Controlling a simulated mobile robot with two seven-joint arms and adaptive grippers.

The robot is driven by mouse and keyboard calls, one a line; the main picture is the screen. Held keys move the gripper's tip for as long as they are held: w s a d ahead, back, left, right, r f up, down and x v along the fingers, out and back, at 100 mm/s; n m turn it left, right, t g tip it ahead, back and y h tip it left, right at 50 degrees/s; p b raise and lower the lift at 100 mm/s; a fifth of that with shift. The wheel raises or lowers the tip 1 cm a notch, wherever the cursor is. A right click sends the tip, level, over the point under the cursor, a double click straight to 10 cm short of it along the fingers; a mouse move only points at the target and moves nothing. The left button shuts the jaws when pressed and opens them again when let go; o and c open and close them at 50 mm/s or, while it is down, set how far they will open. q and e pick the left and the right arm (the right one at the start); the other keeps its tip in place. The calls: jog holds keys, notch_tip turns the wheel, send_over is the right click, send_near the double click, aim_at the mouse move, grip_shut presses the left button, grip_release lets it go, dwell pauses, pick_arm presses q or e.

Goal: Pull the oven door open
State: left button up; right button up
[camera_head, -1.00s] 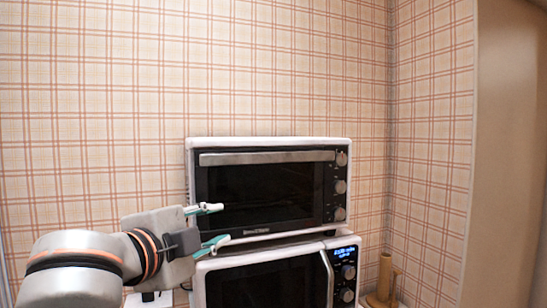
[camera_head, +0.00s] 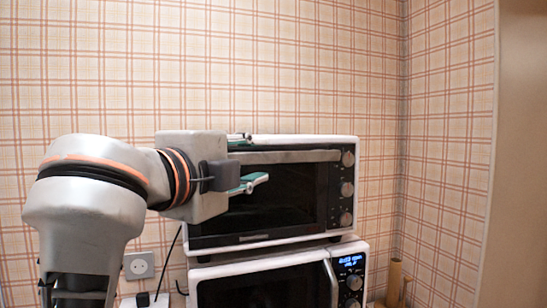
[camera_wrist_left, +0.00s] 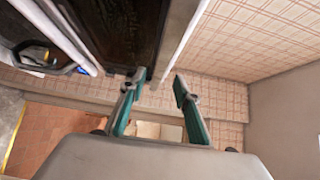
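The oven (camera_head: 348,146) is the upper white appliance, with a dark glass door (camera_head: 295,195) that looks closed. Its horizontal metal handle (camera_head: 310,156) runs along the top of the door. My left gripper (camera_head: 252,158) is in front of the handle's left part, one finger above it and one below. In the left wrist view its green fingers (camera_wrist_left: 158,88) are apart, with the end of the handle bar (camera_wrist_left: 178,42) close to the gap between their tips. I cannot tell whether they touch it. My right gripper is in neither view.
A white microwave (camera_head: 210,272) with a lit blue display stands directly under the oven. A wall socket (camera_head: 138,265) with a cable is at lower left, and a brown wooden item (camera_head: 394,283) is at lower right. The plaid wall (camera_head: 300,60) is close behind.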

aim_at(269, 158)
pick_arm(q)
jog(key=x, duration=0.6)
jog(key=shift+w+d+p, duration=0.1)
jog(key=shift+p, duration=0.2)
grip_shut()
